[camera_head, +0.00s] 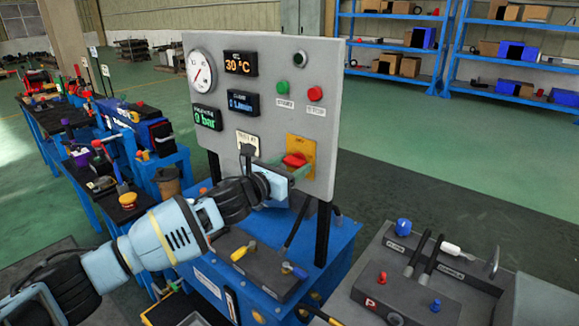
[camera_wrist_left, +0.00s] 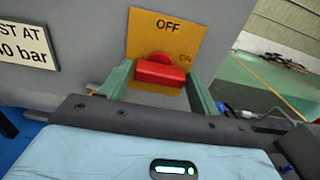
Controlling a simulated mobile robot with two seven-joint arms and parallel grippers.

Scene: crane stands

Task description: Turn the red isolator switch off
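The red isolator switch (camera_head: 294,159) sits on a yellow plate (camera_head: 304,147) at the lower right of the grey panel (camera_head: 262,105). In the left wrist view, the red handle (camera_wrist_left: 160,72) lies roughly level, with OFF printed above it and ON to its right on the yellow plate (camera_wrist_left: 172,28). My left gripper (camera_head: 285,170) is at the switch, its green fingers apart. In the left wrist view the left gripper (camera_wrist_left: 160,84) has one finger on each side of the handle. Whether they touch it I cannot tell. My right gripper is out of view.
The panel also carries a gauge (camera_head: 201,71), displays, a green button (camera_head: 283,87) and a red button (camera_head: 315,94). Below it stands a blue base (camera_head: 335,250) with a lever box. A grey console (camera_head: 415,295) with levers is at lower right. Cluttered workbenches stand left.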

